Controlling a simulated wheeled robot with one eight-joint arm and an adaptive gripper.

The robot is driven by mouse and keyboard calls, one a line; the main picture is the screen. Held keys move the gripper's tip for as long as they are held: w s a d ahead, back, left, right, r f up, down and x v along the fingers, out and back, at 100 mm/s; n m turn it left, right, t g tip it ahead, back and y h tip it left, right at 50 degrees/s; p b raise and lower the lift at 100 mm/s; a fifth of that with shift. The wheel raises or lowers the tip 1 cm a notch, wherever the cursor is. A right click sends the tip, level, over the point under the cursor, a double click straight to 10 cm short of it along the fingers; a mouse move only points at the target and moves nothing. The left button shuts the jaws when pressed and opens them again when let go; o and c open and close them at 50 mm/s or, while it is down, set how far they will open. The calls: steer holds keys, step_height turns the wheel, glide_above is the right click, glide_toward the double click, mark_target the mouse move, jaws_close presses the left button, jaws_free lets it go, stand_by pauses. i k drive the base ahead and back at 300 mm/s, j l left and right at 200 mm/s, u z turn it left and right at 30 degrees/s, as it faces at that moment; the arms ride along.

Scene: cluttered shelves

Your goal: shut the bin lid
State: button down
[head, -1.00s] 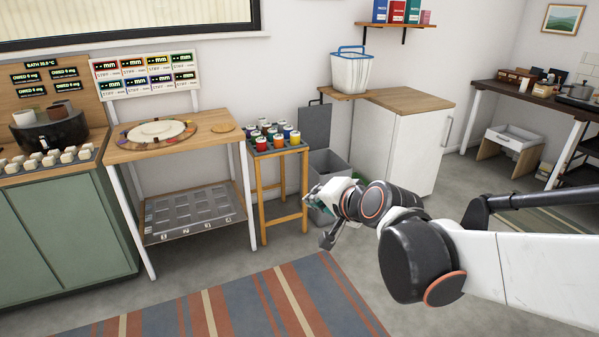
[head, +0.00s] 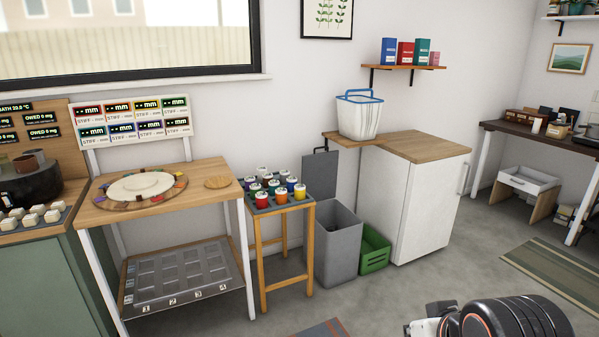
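The grey bin (head: 338,250) stands on the floor between the wooden stool and the white cabinet. Its lid (head: 320,174) is open and stands upright at the back of the bin, against the wall, with a dark handle at its top edge. The bin's front and open top are in plain view. My arm shows only at the bottom right edge, low and well in front of the bin. My gripper's fingers are not in the picture.
A wooden stool (head: 285,240) with several colored jars stands just left of the bin. A green crate (head: 375,248) and a white cabinet (head: 410,205) stand right of it. A basket (head: 358,117) sits above on a wooden board. The floor in front is clear.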

mark_target(319, 170)
steer(key=i, duration=3.75)
